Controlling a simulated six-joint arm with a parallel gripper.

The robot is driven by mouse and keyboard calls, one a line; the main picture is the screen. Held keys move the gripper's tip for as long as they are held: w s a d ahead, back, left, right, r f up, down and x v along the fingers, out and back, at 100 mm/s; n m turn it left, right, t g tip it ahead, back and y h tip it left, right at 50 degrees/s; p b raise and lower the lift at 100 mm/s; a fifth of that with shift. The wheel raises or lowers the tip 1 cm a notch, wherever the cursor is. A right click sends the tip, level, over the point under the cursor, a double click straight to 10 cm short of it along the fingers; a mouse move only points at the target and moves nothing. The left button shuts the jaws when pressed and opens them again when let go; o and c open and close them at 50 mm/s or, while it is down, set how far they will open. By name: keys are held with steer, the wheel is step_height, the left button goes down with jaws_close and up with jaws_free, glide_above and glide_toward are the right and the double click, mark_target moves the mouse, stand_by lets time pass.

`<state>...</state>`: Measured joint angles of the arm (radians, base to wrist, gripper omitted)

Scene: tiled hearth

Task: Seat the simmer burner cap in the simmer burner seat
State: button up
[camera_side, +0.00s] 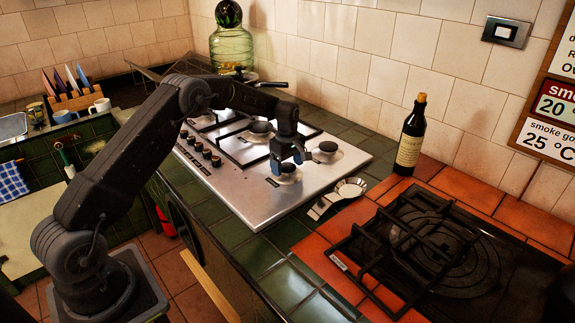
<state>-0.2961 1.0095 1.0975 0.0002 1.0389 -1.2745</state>
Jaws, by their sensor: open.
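The steel hob (225,172) is set in the green tiled counter. My gripper (288,158) points down over its near right part, with the fingers apart. Just below the fingertips is a small round burner (286,176). I cannot tell whether its dark top is a loose simmer burner cap or part of the seat, nor whether the fingers touch it. Another burner (327,150) with a dark top sits to the right, beyond the gripper. A further burner (260,128) sits behind, under a pan grate. The simmer burner seat cannot be told apart with certainty.
A metal spoon rest (350,188) lies right of the hob. A dark wine bottle (410,140) stands near the wall. A green glass jar (232,48) stands behind. Grates cover the hob's left part.

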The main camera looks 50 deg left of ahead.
step_height(320, 180, up, 14)
steer(key=shift+f, duration=0.25)
stand_by(0.8)
steer(key=s+d+r+m+t, duration=0.3)
steer(key=s+d+r+m, duration=0.6)
steer(key=s+r, duration=0.5)
steer(key=s+d+f+m+t, duration=0.1)
steer(key=s+d+m, duration=0.3)
steer(key=s, duration=0.7)
steer(key=s+d+f+m+t, duration=0.1)
steer(key=s+d+m, duration=0.3)
steer(key=s, duration=0.7)
steer(key=shift+f+m+t, duration=0.3)
steer(key=shift+f+m, duration=0.2)
steer(key=shift+f, duration=0.4)
